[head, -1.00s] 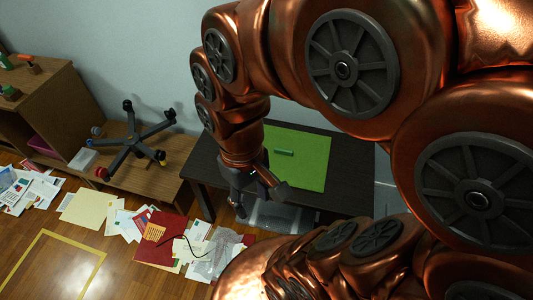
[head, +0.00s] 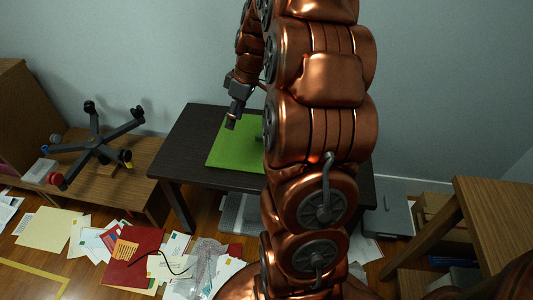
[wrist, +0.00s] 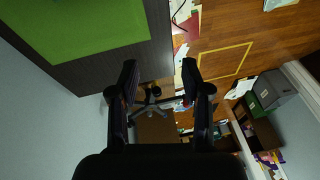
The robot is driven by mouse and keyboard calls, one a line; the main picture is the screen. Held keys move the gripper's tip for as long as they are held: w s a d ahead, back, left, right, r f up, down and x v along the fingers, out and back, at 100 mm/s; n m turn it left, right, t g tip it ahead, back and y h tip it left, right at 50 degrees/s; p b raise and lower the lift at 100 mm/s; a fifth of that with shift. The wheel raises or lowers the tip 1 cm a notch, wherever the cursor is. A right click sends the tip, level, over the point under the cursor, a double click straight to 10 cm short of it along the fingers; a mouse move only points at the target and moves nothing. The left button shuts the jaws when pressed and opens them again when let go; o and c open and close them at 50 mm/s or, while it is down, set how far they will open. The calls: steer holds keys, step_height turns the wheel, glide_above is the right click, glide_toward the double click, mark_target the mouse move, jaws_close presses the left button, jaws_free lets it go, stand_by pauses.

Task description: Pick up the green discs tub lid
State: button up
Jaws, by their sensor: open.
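A flat green square panel (head: 222,150) lies on the dark table, partly hidden behind my arm in the head view. A small darker green piece (head: 257,138) sits on it. I cannot tell whether the panel or this piece is the tub lid. My gripper (head: 232,120) appears over the left part of the panel, pointing down, with nothing held. In the wrist view my gripper (wrist: 160,75) has its two fingers apart with nothing between them. The green panel (wrist: 80,25) fills the upper left there, outside the fingers.
The dark table (head: 195,125) stands against the wall. A wooden bench (head: 125,185) to its left bears an upturned chair base (head: 95,148). Papers (head: 85,235) litter the floor. A grey box (head: 392,215) is right of the table, and a wooden desk (head: 495,200) is farther right.

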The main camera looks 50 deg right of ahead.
steer(key=shift+n+t+h, duration=0.3)
steer(key=shift+n+t, duration=0.5)
steer(key=shift+t, duration=0.1)
steer(key=d+f+b, duration=0.2)
steer(key=d+f, duration=0.2)
steer(key=d, duration=0.2)
steer(key=d+f+b, duration=0.2)
steer(key=d+f, duration=0.3)
steer(key=d, duration=0.1)
steer(key=d+f+b, duration=0.2)
steer(key=d+f, duration=0.2)
steer(key=d, duration=0.2)
steer(key=shift+w+f+b, duration=0.2)
steer(key=shift+w+b, duration=0.1)
steer(key=shift+w, duration=0.05)
steer(key=shift+d+f, duration=0.1)
steer(key=shift+f, duration=0.2)
steer(key=shift+a+b+x, duration=0.15)
steer(key=shift+b+x, duration=0.25)
steer(key=shift+x, duration=1.35)
steer(key=shift+a+b+x, duration=0.1)
steer(key=shift+b+x, duration=0.3)
steer(key=shift+x, duration=1.4)
steer(key=shift+r, duration=0.1)
jaws_close()
